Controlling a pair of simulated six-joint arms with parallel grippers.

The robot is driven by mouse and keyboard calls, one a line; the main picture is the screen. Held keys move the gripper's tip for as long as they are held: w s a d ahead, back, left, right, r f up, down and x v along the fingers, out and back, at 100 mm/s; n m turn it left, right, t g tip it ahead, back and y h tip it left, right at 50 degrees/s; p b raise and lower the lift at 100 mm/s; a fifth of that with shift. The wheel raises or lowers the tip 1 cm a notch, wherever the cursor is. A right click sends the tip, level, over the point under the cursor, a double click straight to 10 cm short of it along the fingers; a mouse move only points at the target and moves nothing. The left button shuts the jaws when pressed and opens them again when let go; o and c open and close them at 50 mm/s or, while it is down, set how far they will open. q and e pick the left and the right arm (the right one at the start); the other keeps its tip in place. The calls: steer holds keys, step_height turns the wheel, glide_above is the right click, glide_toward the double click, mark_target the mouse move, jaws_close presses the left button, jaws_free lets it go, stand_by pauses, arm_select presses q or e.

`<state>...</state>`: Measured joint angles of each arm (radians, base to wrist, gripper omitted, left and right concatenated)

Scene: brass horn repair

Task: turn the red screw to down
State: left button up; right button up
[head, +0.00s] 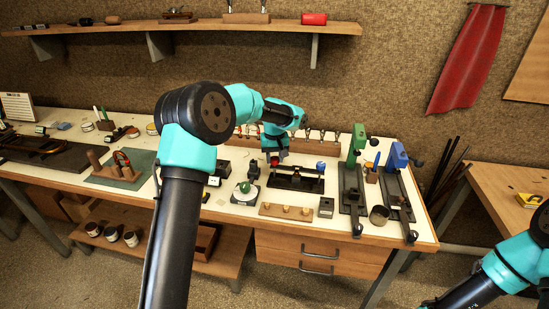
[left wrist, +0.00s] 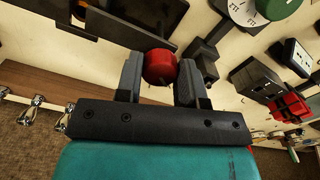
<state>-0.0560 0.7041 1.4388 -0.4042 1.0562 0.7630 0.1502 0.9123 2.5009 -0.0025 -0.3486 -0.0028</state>
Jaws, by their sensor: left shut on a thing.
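The red screw (left wrist: 160,67) has a round red head and sits between the two dark fingers of my left gripper (left wrist: 161,76) in the left wrist view. The fingers are shut on it from both sides. In the head view, my left gripper (head: 276,154) reaches down at the left end of a black fixture (head: 296,184) on the bench. A blue knob (head: 320,165) stands at the fixture's right end. The screw's shaft and any pointer mark are hidden. My right arm shows at the lower right of the head view, but its gripper is out of frame.
A green-topped round gauge (head: 243,188) stands left of the fixture, and a wooden strip with pegs (head: 286,211) lies in front. Green (head: 354,190) and blue (head: 396,180) clamp-like tools stand to the right. A bare strip of white benchtop (head: 420,225) is at the right edge.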

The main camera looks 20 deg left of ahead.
arm_select(q)
steer(key=n, duration=1.4)
steer(key=shift+n, duration=0.4)
steer(key=n, duration=0.5)
steer(key=shift+w, duration=0.1)
steer(key=n, duration=0.6)
steer(key=shift+r, duration=0.1)
steer(key=shift+a, duration=0.1)
steer(key=o, duration=0.9)
